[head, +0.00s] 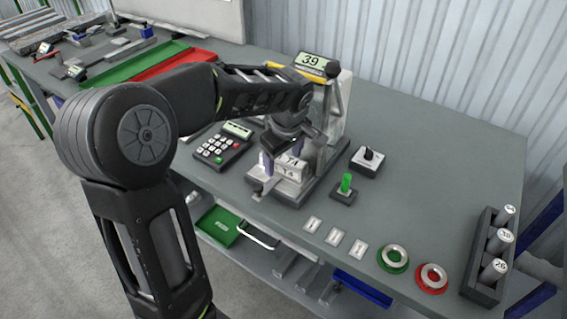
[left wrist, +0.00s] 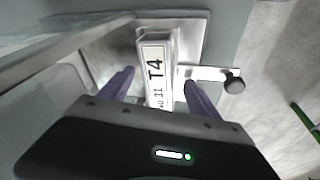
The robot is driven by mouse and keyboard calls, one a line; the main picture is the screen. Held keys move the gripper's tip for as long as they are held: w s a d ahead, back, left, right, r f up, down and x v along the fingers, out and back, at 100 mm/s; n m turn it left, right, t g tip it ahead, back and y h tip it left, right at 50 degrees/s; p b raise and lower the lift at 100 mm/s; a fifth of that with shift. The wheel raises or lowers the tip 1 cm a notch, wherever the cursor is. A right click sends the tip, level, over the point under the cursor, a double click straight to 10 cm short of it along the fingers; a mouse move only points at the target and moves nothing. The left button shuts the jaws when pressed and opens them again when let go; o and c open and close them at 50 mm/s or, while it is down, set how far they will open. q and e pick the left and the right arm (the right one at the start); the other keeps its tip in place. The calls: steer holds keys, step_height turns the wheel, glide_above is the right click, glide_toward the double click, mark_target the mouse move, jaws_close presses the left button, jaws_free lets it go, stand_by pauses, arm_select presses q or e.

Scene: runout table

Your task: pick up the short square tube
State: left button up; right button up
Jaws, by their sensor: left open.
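A light grey, square-section piece with a white label reading T4, which looks like the short square tube (left wrist: 157,38), lies on the grey base plate of the gauge stand. It shows in the head view (head: 290,168) below my left gripper. My left gripper (head: 285,158) is open and points down at it. In the left wrist view the purple fingers (left wrist: 158,92) stand on either side of the piece, with visible gaps. The near end of the piece is hidden behind the gripper body. My right gripper is not in view.
The gauge stand (head: 333,105) with a display reading 39 rises close behind the gripper. A keypad (head: 222,146) is at its left, a green-knobbed box (head: 345,189) and a dial box (head: 368,160) at its right. A rack of cylinders (head: 480,285) stands far right.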

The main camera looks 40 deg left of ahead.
arm_select(q)
jaws_close()
stand_by(0.7)
